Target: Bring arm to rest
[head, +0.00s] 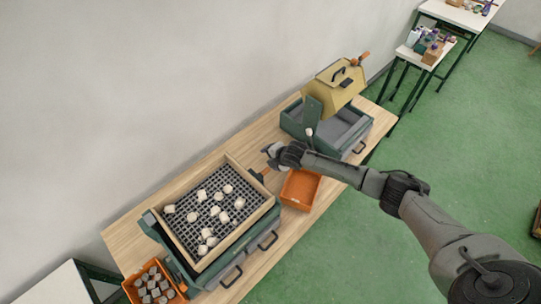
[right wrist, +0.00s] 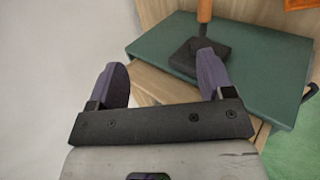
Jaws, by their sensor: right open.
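My right gripper (head: 272,152) is above the wooden table (head: 180,190), between the tray of white pieces and the green station. In the right wrist view its two purple-grey fingers (right wrist: 164,78) stand wide apart with nothing between them. Beyond the fingers, a tool with a square dark head (right wrist: 192,60) and an orange handle lies on a flat dark green surface. In the head view an orange-handled tool (head: 264,172) shows just below the gripper. My left gripper is not in view.
A wood-framed tray (head: 268,207) with a dark grid holds several white pieces. An orange bin (head: 301,189) lies under my right forearm. The green station (head: 352,123) with a yellow hood (head: 338,87) stands behind. An orange crate (head: 165,271) of grey pieces is at the front left.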

